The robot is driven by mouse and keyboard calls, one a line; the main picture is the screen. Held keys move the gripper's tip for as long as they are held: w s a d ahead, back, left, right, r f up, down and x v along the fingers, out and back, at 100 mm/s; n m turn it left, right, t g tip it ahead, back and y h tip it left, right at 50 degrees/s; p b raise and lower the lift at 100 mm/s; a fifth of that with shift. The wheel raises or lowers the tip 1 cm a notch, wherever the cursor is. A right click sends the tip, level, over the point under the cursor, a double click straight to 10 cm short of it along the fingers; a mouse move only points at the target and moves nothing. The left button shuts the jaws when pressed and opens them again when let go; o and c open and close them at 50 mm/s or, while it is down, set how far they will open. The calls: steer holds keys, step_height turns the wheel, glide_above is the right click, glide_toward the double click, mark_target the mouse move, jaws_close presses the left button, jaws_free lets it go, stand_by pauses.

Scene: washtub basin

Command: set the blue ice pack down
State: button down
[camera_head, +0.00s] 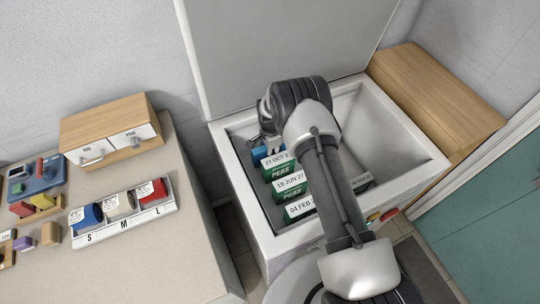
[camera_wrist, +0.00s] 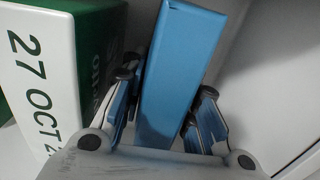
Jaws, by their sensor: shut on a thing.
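The blue ice pack (camera_wrist: 182,65) stands between the two fingers of my gripper (camera_wrist: 168,88) in the wrist view, and the gripper is shut on it. In the head view a small blue part of the ice pack (camera_head: 259,153) shows at the far left inside the open chest freezer (camera_head: 233,171). My arm covers most of the gripper there. In the wrist view the ice pack is beside a green and white box marked 27 OCT (camera_wrist: 35,85). Whether its bottom touches the freezer floor is hidden.
Green pea boxes (camera_head: 290,186) with date labels stand in a row in the freezer. Its right part looks empty (camera_head: 375,135). The lid (camera_head: 235,55) stands open behind. A counter at left holds a wooden drawer unit (camera_head: 110,125) and an S, M, L tray (camera_head: 125,232).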

steer(key=shift+f, duration=0.3)
steer(key=shift+f, duration=0.2)
steer(key=c, duration=1.5)
jaws_free()
steer(key=shift+c, duration=0.2)
steer(key=shift+r, duration=0.1)
